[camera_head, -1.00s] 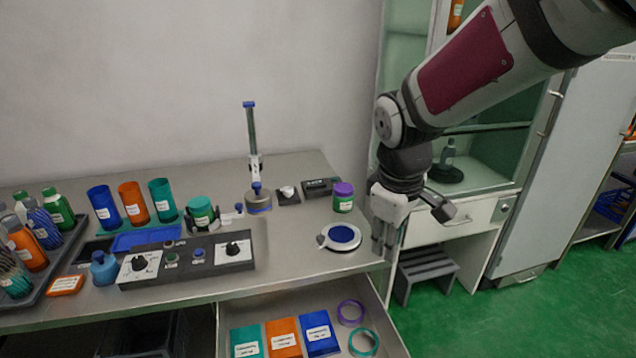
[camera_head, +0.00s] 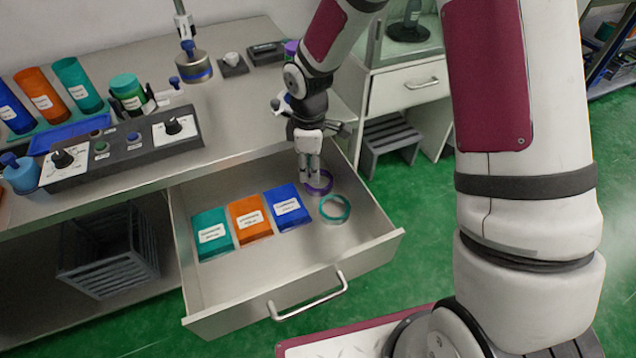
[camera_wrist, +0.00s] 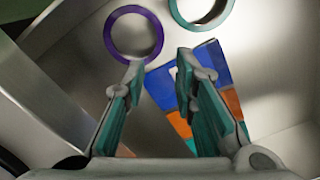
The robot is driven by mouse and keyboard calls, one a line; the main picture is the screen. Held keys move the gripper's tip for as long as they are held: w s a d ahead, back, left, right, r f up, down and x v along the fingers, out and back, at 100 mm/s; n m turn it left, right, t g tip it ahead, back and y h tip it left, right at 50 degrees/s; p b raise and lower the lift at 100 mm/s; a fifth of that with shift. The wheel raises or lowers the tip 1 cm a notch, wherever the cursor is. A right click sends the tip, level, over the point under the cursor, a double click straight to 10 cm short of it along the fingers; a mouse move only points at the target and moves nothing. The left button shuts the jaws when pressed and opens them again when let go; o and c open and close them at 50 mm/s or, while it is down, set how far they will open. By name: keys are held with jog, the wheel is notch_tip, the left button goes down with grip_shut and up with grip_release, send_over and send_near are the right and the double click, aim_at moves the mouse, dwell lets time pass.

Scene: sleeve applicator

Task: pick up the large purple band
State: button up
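The purple band (camera_head: 323,184) lies in the open drawer, near its back right. It is a ring with an open middle. My gripper (camera_head: 312,181) points down into the drawer, in front of part of the band in the head view. In the wrist view the purple band (camera_wrist: 109,37) lies beyond the fingertips, mostly ahead of the left finger. My gripper (camera_wrist: 160,78) is open there, with nothing between its fingers. I cannot tell whether a fingertip touches the band.
A teal band (camera_head: 347,216) lies close to the purple one. Teal (camera_head: 212,233), orange (camera_head: 250,219) and blue (camera_head: 287,207) packets lie to the left in the drawer (camera_head: 270,278). The drawer front is clear. The counter (camera_head: 235,120) stands behind.

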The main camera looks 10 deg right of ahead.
aim_at(310, 196)
notch_tip(310, 196, down, 8)
jog(key=shift+s+a+r+b, duration=0.15)
jog(key=shift+r+b, duration=0.1)
jog(key=shift+b, duration=0.5)
grip_shut()
